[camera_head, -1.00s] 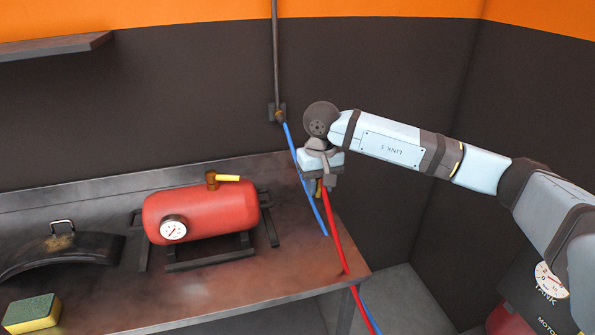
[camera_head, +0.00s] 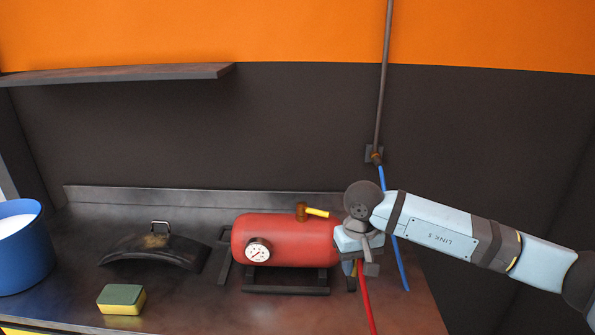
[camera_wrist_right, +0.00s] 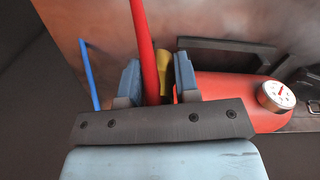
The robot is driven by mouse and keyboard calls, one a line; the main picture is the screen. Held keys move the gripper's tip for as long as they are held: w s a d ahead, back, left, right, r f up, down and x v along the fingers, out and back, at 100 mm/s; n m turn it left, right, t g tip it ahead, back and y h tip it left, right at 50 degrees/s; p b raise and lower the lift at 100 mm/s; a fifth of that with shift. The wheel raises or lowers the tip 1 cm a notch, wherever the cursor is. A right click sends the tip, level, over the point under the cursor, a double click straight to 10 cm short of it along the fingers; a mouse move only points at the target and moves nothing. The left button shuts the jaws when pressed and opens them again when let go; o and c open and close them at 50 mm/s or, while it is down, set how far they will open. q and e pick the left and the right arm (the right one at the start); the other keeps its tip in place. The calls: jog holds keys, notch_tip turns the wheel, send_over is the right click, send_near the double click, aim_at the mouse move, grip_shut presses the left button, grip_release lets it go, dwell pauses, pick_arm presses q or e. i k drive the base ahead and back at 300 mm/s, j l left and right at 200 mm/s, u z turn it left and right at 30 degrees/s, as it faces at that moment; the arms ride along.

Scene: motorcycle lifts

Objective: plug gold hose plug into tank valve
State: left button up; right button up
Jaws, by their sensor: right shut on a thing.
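The red tank (camera_head: 285,242) lies on its stand on the bench. Its brass tank valve (camera_head: 301,212) stands on top, with a yellow lever pointing right. My right gripper (camera_head: 356,268) is at the tank's right end, lower than the valve and apart from it. It is shut on the gold hose plug (camera_wrist_right: 183,72), which shows between the fingers in the right wrist view, partly hidden. The red hose (camera_head: 366,300) runs down from the gripper. It also passes between the fingers in the right wrist view (camera_wrist_right: 143,45). My left gripper is out of view.
A blue hose (camera_head: 396,250) hangs from a wall pipe (camera_head: 383,80) behind my right arm. A dark fender-like part (camera_head: 150,250), a sponge (camera_head: 121,299) and a blue bucket (camera_head: 22,250) stand left on the bench. A shelf (camera_head: 120,74) is above.

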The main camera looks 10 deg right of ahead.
aim_at(302, 208)
jog(key=u, duration=1.1)
jog(key=i+l+u, duration=0.15)
jog(key=i+l, duration=0.45)
jog(key=l, duration=0.1)
